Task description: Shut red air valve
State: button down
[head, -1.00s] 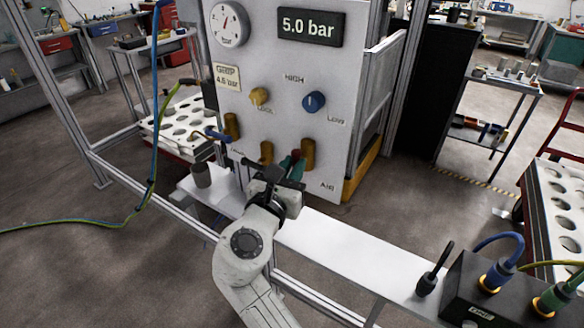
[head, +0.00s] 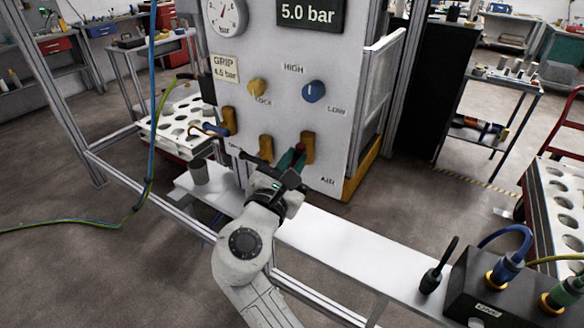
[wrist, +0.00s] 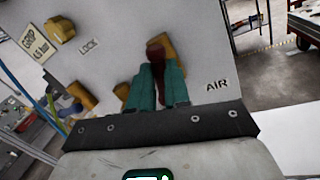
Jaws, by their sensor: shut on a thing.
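The red air valve handle (wrist: 156,54) shows in the wrist view at the lower part of the panel, left of the AIR label (wrist: 216,85). It sits between the green fingers of my gripper (wrist: 160,88), which is shut on it. Its lower part is hidden between the fingers. In the head view the red handle (head: 299,148) shows just above my gripper (head: 292,160), in front of a brass-coloured fitting (head: 307,147). The handle's exact angle is hard to tell.
The panel (head: 268,110) also carries a gauge (head: 226,16), a 5.0 bar display (head: 308,12), a yellow lock knob (head: 256,87) and a blue knob (head: 313,91). A white shelf (head: 345,245) runs below, with a grey cup (head: 199,171) and a black connector box (head: 500,295).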

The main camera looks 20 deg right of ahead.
jog(key=m+b, duration=0.2)
jog(key=m+h+b, duration=0.1)
jog(key=m+b, duration=0.2)
jog(key=f+m+h+b, duration=0.1)
jog(key=m+b, duration=0.1)
jog(key=m, duration=0.1)
jog(key=shift+s+d+f+g+b, duration=0.1)
jog(key=shift+s+d+g+b, duration=0.1)
jog(key=shift+g+b, duration=0.15)
jog(key=m+h+b, duration=0.1)
jog(key=m+b, duration=0.4)
jog(key=shift+f+g, duration=0.2)
jog(key=shift+g, duration=0.15)
jog(key=shift+m+g+h+b, duration=0.3)
jog(key=shift+m+b, duration=0.9)
jog(key=shift+m, duration=0.4)
jog(key=c, duration=1.1)
grip_release()
jog(key=v, duration=1.1)
jog(key=shift+b, duration=0.35)
